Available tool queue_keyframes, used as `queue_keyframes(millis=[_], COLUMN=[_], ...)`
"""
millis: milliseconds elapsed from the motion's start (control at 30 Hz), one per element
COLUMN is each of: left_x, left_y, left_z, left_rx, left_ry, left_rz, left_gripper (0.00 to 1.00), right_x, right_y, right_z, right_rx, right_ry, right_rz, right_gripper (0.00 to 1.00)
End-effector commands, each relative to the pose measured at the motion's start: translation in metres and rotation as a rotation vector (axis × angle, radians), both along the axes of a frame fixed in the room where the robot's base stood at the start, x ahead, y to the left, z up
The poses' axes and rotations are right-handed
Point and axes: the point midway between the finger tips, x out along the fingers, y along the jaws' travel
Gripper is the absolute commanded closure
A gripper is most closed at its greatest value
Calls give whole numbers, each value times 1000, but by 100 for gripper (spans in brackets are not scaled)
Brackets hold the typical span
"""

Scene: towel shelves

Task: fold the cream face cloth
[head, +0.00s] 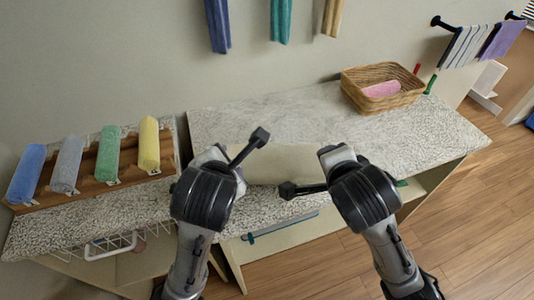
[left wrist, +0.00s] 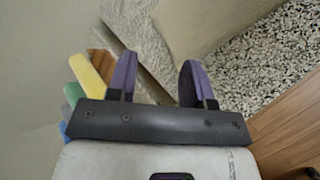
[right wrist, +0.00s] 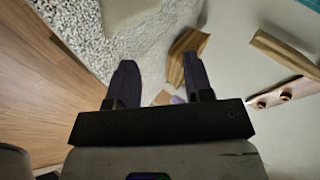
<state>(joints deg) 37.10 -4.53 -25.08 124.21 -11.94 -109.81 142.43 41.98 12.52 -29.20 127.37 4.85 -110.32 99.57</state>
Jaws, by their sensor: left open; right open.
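The cream face cloth (head: 285,163) lies on the speckled counter between my two grippers, partly hidden by them. I cannot tell from here whether it has any fold. Part of it appears at the top of the left wrist view (left wrist: 205,22) and of the right wrist view (right wrist: 122,14). My left gripper (head: 243,155) is at the cloth's left end, with its fingers apart and nothing between them (left wrist: 157,78). My right gripper (head: 308,180) is at the cloth's right front side, also with its fingers apart and empty (right wrist: 160,80).
A wicker basket (head: 383,98) with a pink rolled towel (head: 382,89) stands at the back right. Blue, grey, green and yellow rolled towels lie on a wooden rack (head: 125,172) at left. Towels hang on the wall. The counter right of the cloth is clear.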

Motion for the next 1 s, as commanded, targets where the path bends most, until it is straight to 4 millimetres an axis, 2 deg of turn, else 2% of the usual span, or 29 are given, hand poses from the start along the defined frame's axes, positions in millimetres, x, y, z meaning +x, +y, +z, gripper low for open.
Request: queue_keyframes(millis=[133, 333, 1000], left_x=[-10, -18, -23], left_y=[-4, -5, -5], left_z=[13, 23, 28], left_rx=[-4, -2, 0], left_ry=[-1, -2, 0], left_rz=[-2, -1, 0], left_gripper=[53, 53, 53], right_x=[-9, -17, -23], right_y=[-2, -2, -5], right_z=[17, 27, 28], right_rx=[-7, -4, 0], right_ry=[-16, -19, 0], right_rz=[6, 12, 0], right_gripper=[53, 53, 53])
